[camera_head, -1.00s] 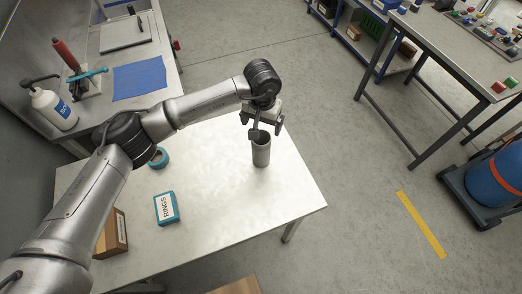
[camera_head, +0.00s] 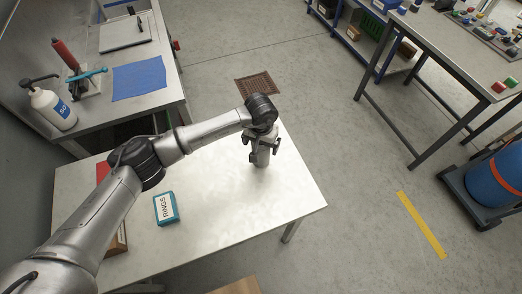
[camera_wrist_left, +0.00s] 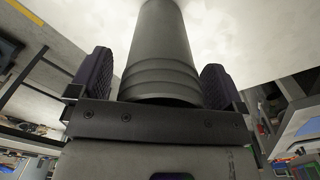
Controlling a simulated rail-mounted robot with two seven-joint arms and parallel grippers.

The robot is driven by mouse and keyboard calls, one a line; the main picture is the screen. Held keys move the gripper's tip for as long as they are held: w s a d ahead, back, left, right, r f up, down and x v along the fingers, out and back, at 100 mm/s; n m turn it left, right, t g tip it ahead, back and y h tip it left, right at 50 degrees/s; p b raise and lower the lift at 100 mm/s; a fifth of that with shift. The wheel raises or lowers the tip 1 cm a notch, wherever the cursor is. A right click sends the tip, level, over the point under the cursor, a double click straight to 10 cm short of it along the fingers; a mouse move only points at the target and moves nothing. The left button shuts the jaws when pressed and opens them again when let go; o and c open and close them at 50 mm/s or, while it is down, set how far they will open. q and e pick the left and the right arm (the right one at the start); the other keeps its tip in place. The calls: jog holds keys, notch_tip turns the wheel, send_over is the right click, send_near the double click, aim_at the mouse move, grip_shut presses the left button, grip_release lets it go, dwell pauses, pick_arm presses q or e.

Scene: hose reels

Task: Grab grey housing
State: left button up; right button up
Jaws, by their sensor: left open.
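The grey housing (camera_head: 261,158) is a grey cylinder standing upright on the light metal table. In the head view my left gripper (camera_head: 262,145) is at its upper part and hides its top. In the left wrist view the housing (camera_wrist_left: 160,55) fills the middle, with ring-like grooves near its end. My left gripper (camera_wrist_left: 158,88) is open, with one dark finger on each side of the housing. A narrow gap shows between the fingers and the housing. My right gripper is not in view.
A blue and white box marked RINGS (camera_head: 166,208) lies on the table (camera_head: 215,215) to the left of the housing. A brown box (camera_head: 117,240) is partly hidden by my left arm. The table's right part is clear. A floor drain grate (camera_head: 257,86) lies behind the table.

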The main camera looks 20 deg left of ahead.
pick_arm(q)
jog(key=c, duration=1)
jog(key=shift+c, duration=0.5)
